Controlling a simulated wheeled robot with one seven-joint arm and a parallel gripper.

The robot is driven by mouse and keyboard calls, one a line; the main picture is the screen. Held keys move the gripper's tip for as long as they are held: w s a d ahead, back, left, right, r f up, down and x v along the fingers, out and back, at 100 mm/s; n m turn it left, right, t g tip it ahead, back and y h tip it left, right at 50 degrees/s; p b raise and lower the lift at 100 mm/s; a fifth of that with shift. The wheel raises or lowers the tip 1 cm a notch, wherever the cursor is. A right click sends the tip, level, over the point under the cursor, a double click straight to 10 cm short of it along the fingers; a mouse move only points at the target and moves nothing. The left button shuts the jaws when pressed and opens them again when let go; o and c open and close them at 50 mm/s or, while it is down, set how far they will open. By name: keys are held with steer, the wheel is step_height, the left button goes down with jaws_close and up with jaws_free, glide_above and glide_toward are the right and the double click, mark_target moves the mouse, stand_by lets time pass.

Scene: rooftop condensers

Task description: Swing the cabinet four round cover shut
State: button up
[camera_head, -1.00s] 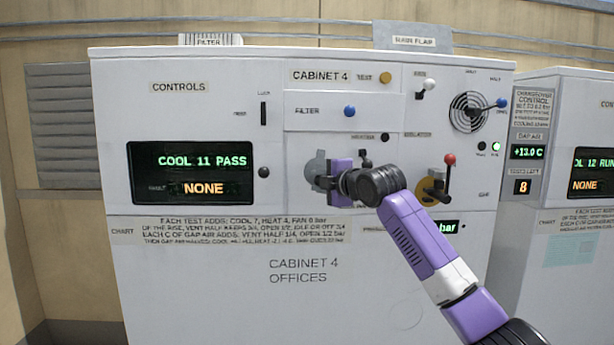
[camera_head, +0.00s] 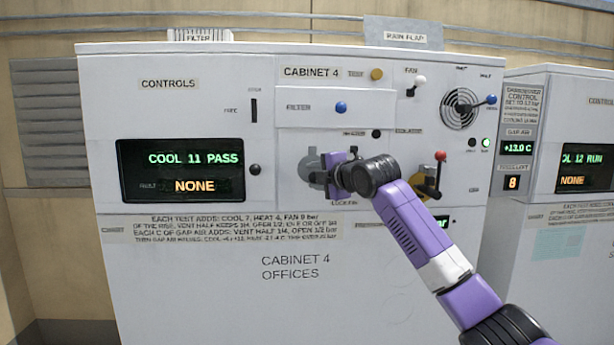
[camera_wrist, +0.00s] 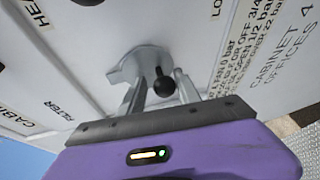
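Cabinet 4 (camera_head: 300,235) faces me. Its grey round cover (camera_head: 310,162) is on the front panel, right of the display, and partly hidden by my gripper. In the wrist view the grey cover (camera_wrist: 128,70) lies beyond my fingers, with a notched edge. A black ball knob (camera_wrist: 163,82) stands out in front of it. My gripper (camera_head: 322,170) is at the cover. In the wrist view its two fingers (camera_wrist: 161,85) are apart, one on each side of the knob, with gaps showing. I cannot tell whether they touch the cover.
A filter drawer with a blue knob (camera_head: 341,107) is above. A display (camera_head: 180,170) is at the left. Another cabinet (camera_head: 570,220) stands at the right.

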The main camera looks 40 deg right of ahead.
steer(key=shift+a+f, duration=0.1)
steer(key=shift+f, duration=0.05)
steer(key=shift+s, duration=0.1)
steer(key=shift+s+a+b, duration=0.15)
steer(key=shift+s+b, duration=0.15)
steer(key=shift+s, duration=0.05)
steer(key=b+v, duration=0.1)
steer(key=v, duration=0.6)
steer(key=shift+r+b, duration=0.25)
steer(key=shift+b, duration=0.15)
